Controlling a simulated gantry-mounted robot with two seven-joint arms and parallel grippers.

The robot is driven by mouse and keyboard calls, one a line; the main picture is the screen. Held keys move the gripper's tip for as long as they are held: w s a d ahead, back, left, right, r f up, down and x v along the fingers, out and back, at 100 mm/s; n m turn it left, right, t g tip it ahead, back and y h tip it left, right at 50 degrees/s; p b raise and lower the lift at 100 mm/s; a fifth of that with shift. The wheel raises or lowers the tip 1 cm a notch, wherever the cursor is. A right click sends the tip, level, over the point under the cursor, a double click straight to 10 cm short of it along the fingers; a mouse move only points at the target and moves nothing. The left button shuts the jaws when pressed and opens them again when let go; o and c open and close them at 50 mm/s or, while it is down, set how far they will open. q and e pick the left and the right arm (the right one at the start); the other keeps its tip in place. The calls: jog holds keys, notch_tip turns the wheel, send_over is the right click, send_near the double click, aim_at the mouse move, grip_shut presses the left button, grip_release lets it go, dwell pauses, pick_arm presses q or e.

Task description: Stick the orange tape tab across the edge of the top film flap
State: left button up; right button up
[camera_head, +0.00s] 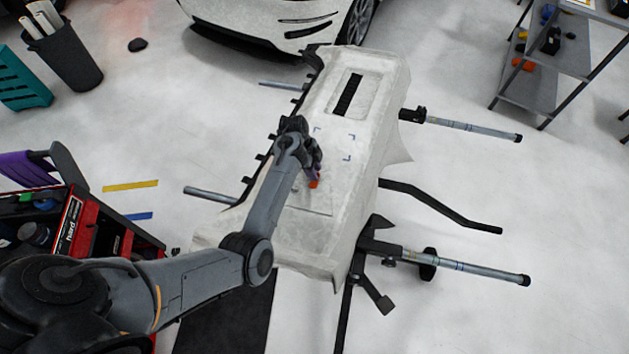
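The white film (288,245) covers a long panel on a stand and hangs past its edges. A thin line crosses it below my gripper, which looks like a flap edge. My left gripper (315,178) is over the middle of the panel, pointing down. A small orange tape tab (314,184) shows at its fingertips. I cannot tell whether the fingers are shut on the tab or whether it touches the film. My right gripper is not in view.
Stand bars (465,266) stick out to the right of the panel. A red tool cart (75,235) stands at the left. A bin with rolls (70,62), a white car (265,18) and a grey shelf (570,50) are farther back. Open floor lies to the right.

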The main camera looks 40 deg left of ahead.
pick_arm(q)
jog(key=p+v, duration=0.1)
jog(key=v, duration=0.9)
jog(key=s+d+f+n+y, duration=0.25)
jog(key=s+n+y, duration=0.2)
jog(key=s, duration=0.65)
jog(key=s+d+r+n+t+h, duration=0.25)
jog(key=s+d+n, duration=0.35)
jog(key=s+d, duration=0.95)
notch_tip(320, 180, up, 26)
jog(key=a+p, duration=0.1)
jog(key=p, duration=2.4)
jog(key=shift+s+a+y+p, duration=0.3)
jog(key=shift+s+a+y, duration=0.1)
jog(key=shift+s, duration=0.1)
jog(key=shift+f, duration=0.1)
